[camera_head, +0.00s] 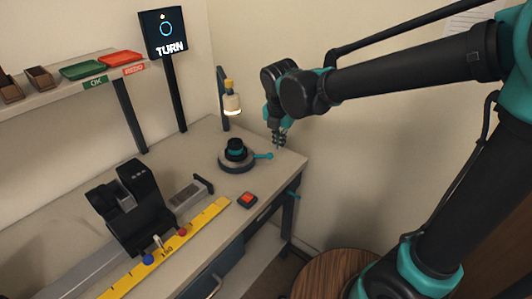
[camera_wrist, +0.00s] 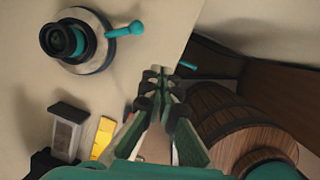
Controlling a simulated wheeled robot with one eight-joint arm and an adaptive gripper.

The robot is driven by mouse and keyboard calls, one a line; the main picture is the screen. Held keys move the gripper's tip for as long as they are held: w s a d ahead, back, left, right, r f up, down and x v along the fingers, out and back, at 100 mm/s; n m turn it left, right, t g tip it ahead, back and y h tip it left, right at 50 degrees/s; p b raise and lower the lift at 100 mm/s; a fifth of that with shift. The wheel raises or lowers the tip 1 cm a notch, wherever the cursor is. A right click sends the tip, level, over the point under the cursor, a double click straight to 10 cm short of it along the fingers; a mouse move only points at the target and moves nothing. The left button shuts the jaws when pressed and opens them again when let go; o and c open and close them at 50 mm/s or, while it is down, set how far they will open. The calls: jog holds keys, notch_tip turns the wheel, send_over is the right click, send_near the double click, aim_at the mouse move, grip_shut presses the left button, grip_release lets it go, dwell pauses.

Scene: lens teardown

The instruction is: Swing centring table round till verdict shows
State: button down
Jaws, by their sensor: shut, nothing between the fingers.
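The centring table (camera_head: 238,163) is a round grey base on the workbench with a black lens mount with a teal ring (camera_head: 236,149) on top. Its teal handle (camera_head: 263,156) sticks out to the right, toward the bench's right end. In the wrist view the centring table (camera_wrist: 92,66) is at upper left, with the handle (camera_wrist: 125,29) pointing right. A black display (camera_head: 163,33) on a post reads "TURN" with a blue ring and a small light dot. My gripper (camera_head: 277,146) points down, shut and empty, above and right of the handle, apart from it. It also shows in the wrist view (camera_wrist: 162,75).
A lamp (camera_head: 231,100) on a post stands behind the centring table. A red button (camera_head: 247,200) lies in front. A black fixture (camera_head: 130,205) and yellow ruler (camera_head: 170,250) occupy the left. A shelf holds green (camera_head: 82,70) and red (camera_head: 121,57) trays. A barrel (camera_wrist: 225,120) stands below the bench edge.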

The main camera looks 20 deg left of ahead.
aim_at(246, 155)
jog(key=s+a+n, duration=0.2)
jog(key=a+n, duration=0.2)
jog(key=a, duration=0.1)
jog(key=x, duration=0.9)
jog(key=shift+w+a+r, duration=0.15)
jog(key=shift+w, duration=0.1)
jog(key=shift+w+a+f, duration=0.1)
jog(key=shift+w+f, duration=0.1)
jog(key=shift+w, duration=0.35)
jog(key=shift+w+a+f, duration=0.1)
jog(key=shift+w+f, duration=0.1)
jog(key=shift+w, duration=0.4)
jog(key=shift+w+f, duration=0.15)
jog(key=shift+w, duration=0.6)
